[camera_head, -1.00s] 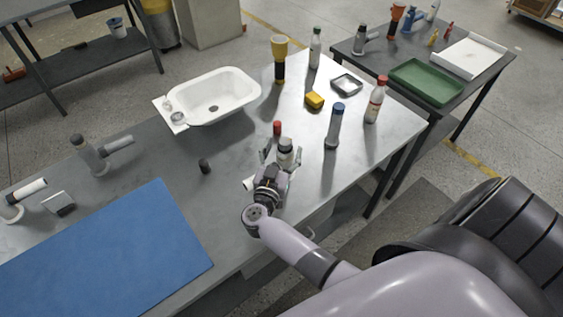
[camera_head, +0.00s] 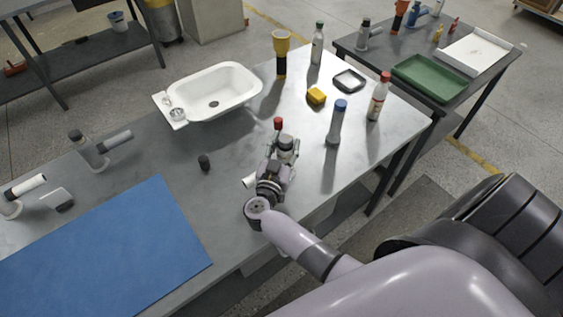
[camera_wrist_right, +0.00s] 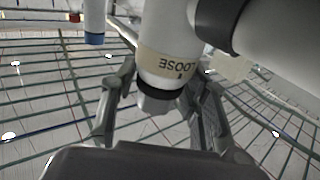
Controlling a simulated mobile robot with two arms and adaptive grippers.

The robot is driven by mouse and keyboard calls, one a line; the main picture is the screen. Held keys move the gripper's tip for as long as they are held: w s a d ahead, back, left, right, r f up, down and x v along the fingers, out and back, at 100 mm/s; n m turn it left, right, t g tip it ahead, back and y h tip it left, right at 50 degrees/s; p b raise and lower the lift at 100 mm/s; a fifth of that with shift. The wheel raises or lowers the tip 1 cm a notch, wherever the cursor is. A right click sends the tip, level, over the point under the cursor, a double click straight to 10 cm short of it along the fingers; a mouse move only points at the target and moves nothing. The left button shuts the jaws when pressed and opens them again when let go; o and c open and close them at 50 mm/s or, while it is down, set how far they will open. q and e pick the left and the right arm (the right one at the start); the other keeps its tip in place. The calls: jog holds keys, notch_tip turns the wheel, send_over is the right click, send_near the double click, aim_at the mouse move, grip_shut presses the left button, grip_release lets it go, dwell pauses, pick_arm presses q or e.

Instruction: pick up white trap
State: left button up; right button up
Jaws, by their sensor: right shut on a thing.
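The white trap (camera_head: 286,143) is upright near the front edge of the grey table, partly hidden by my right gripper (camera_head: 277,157). Its short white pipe end (camera_head: 249,182) sticks out to the left of the wrist. I cannot tell whether the trap is clear of the table. My left gripper is not in view.
A red-capped item (camera_head: 278,124) stands just behind the gripper, and a small dark cylinder (camera_head: 204,162) to its left. A blue-capped bottle (camera_head: 336,122) stands to the right. A white basin (camera_head: 214,88) and blue mat (camera_head: 105,250) lie left. The table between basin and mat is largely clear.

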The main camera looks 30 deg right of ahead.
grip_shut()
